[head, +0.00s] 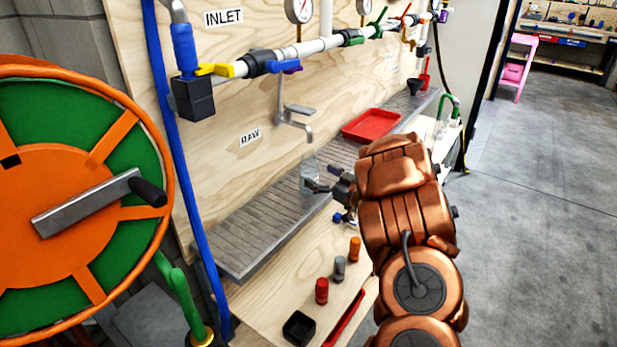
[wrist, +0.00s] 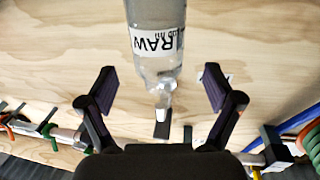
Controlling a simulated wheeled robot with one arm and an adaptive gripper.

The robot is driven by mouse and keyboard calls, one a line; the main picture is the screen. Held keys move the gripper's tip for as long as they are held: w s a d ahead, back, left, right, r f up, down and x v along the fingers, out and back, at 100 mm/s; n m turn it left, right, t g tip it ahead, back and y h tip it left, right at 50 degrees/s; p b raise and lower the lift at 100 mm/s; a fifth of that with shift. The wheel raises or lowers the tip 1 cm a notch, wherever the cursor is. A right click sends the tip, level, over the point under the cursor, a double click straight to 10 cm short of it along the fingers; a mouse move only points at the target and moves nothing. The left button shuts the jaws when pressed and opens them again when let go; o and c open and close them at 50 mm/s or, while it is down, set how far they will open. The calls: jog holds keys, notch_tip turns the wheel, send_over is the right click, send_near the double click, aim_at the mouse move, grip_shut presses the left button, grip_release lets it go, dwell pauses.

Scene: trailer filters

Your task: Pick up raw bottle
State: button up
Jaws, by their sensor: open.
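The raw bottle (head: 309,178) is clear and stands upright on the grey slatted tray, under the tap beside the RAW sign. In the wrist view the bottle (wrist: 155,45) appears upside down, with its RAW label readable inverted and its narrow neck toward my gripper. My gripper (head: 331,186) is at the bottle's right side in the head view, partly overlapping it. In the wrist view my gripper (wrist: 158,76) is open, one finger on each side of the neck, with clear gaps on both sides. I cannot tell the exact depth between fingers and bottle.
The metal tap (head: 296,118) hangs from the plywood wall above the bottle. A red tray (head: 371,124) lies farther along the slatted tray (head: 262,232). Red (head: 321,291), grey (head: 339,268) and orange (head: 354,249) small cylinders stand on the lower wooden shelf. A hose reel (head: 70,190) is at left.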

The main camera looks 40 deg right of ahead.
aim_at(309, 166)
jog(key=shift+w+a+r+b, duration=0.1)
jog(key=shift+w, duration=0.75)
jog(key=shift+w+a+r+b, duration=0.1)
jog(key=shift+w+a+r, duration=0.05)
jog(key=shift+w, duration=0.75)
jog(key=shift+w+a+r+b, duration=0.1)
jog(key=shift+w, duration=0.75)
jog(key=shift+c, duration=0.3)
jog(key=shift+r, duration=0.1)
jog(key=c, duration=1.5)
